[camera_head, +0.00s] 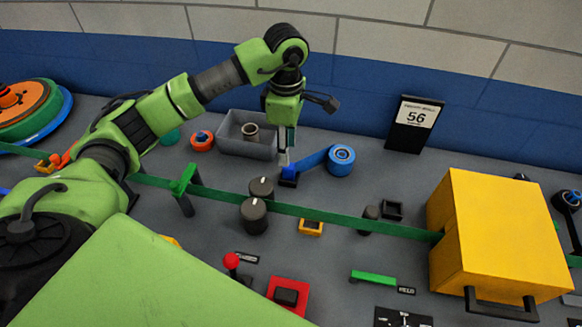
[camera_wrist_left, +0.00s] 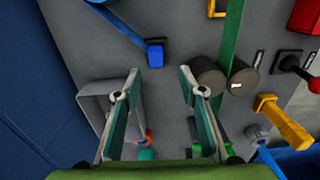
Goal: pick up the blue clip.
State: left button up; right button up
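The blue clip appears to be the small blue block (camera_head: 289,172) on a dark base, at the end of a blue strip, below my left gripper in the head view. It also shows in the left wrist view (camera_wrist_left: 154,54), ahead of the fingertips. My left gripper (camera_head: 286,158) points down from above; its fingers (camera_wrist_left: 160,84) are apart with nothing between them. In the head view the fingertips overlap the area just above the block, and I cannot tell the exact gap. My right gripper is in neither view.
The blue strip (camera_head: 315,161) runs to a blue roll (camera_head: 341,160). A grey bin (camera_head: 236,146) holding a cup stands to the left. A green band (camera_head: 335,216) crosses the panel in front, past dark knobs (camera_head: 254,213), to a yellow box (camera_head: 474,235).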

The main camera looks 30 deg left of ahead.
aim_at(289, 169)
pick_arm(q)
notch_tip(289, 169, down, 4)
jog(key=shift+r, duration=0.1)
jog(key=shift+w+f+p, duration=0.15)
jog(key=shift+f+p, duration=0.35)
jog(key=shift+p, duration=0.15)
notch_tip(289, 169, down, 4)
jog(key=shift+w+d+r+p, duration=0.1)
jog(key=shift+w+r+p, duration=0.1)
jog(key=shift+p, duration=0.6)
jog(key=shift+f, duration=0.45)
grip_shut()
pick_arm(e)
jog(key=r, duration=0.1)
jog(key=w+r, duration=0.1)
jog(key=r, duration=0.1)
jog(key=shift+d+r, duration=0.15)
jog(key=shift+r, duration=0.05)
